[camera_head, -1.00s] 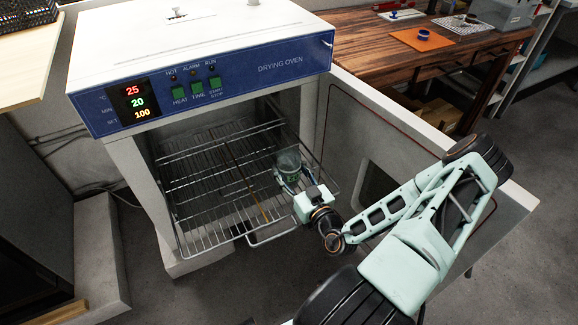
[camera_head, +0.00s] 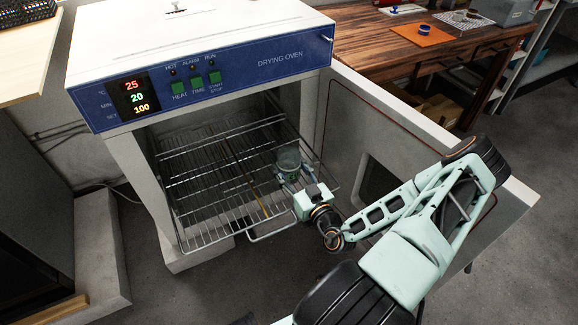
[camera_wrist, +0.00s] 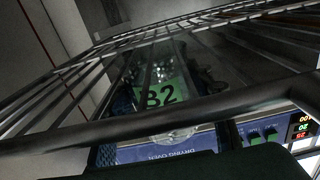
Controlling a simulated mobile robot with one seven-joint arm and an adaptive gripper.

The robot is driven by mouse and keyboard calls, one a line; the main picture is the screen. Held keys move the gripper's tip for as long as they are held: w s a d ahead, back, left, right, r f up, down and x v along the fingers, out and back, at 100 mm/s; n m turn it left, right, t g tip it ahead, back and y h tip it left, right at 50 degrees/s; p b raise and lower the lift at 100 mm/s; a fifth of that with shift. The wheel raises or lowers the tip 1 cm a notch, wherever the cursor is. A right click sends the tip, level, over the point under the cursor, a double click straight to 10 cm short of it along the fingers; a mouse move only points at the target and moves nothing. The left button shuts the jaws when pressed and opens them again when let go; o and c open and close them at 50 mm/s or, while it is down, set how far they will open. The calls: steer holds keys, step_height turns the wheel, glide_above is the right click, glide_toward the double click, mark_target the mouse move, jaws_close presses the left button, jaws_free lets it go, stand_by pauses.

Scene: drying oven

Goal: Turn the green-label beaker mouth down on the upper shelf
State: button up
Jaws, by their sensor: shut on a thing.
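The green-label beaker (camera_head: 289,159) is clear glass at the right side of the upper wire shelf (camera_head: 205,190), which is pulled out of the oven. My gripper (camera_head: 293,181) reaches in from the front right and is shut on the beaker. In the wrist view the beaker (camera_wrist: 176,72) shows behind shelf bars, its green label reading B2 upright while the oven panel's lettering is upside down. The beaker therefore appears mouth down. The bars and fingers hide part of it, and I cannot tell whether its rim touches the shelf.
The drying oven (camera_head: 200,58) stands open behind the shelf, with its door (camera_head: 400,150) swung out to the right beside my arm. A wooden bench (camera_head: 390,48) with an orange mat stands behind. The shelf's left and middle are clear.

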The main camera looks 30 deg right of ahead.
steer(key=shift+f, duration=0.15)
steer(key=o, duration=1.3)
steer(key=shift+f, duration=0.1)
step_height(320, 180, up, 10)
steer(key=shift+r, duration=0.15)
